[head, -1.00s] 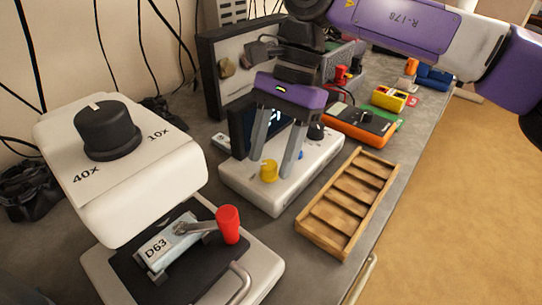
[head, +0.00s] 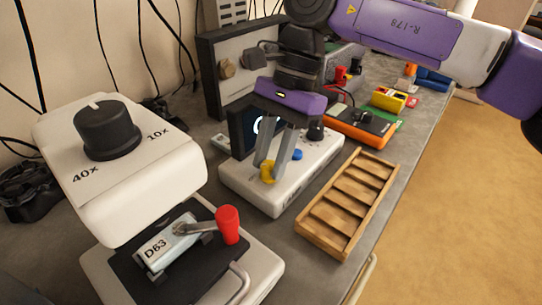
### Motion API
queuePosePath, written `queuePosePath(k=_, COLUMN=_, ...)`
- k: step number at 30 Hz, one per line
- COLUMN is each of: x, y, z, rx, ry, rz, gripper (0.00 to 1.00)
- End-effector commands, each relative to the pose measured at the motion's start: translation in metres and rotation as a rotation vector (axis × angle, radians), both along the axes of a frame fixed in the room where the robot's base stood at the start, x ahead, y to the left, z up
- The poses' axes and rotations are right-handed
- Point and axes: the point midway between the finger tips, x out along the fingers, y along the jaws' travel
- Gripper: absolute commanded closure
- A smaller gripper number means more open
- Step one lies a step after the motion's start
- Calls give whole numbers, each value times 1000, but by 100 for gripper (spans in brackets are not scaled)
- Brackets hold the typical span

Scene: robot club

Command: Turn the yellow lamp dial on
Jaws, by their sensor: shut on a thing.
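The yellow dial (head: 265,177) sits on the front left of a white device base (head: 301,172). My gripper (head: 270,171) points down over the base. Its two grey fingers are closed in on the yellow dial, one on each side, and partly hide it. A blue button (head: 297,155) and a black knob (head: 315,131) are on the same base, to the right. A dark display (head: 240,134) stands behind the fingers and is mostly hidden. I cannot tell the dial's setting.
A white microscope-like device (head: 120,170) with a black knob (head: 107,130) and a red-handled lever (head: 228,224) stands at left. A slotted wooden tray (head: 347,205) lies to the right. An orange-black meter (head: 361,124) is behind. The table's right edge is beyond the tray.

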Motion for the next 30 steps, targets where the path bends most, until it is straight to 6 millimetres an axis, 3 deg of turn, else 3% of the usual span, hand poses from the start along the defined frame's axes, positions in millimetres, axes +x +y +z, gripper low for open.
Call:
queuePosePath(k=8, x=-1, y=-2, z=-1, rx=0, ry=-2, rz=-169, gripper=100)
queuePosePath(k=30, x=-4, y=-3, z=-4, rx=-1, ry=-6, rz=-866, gripper=100)
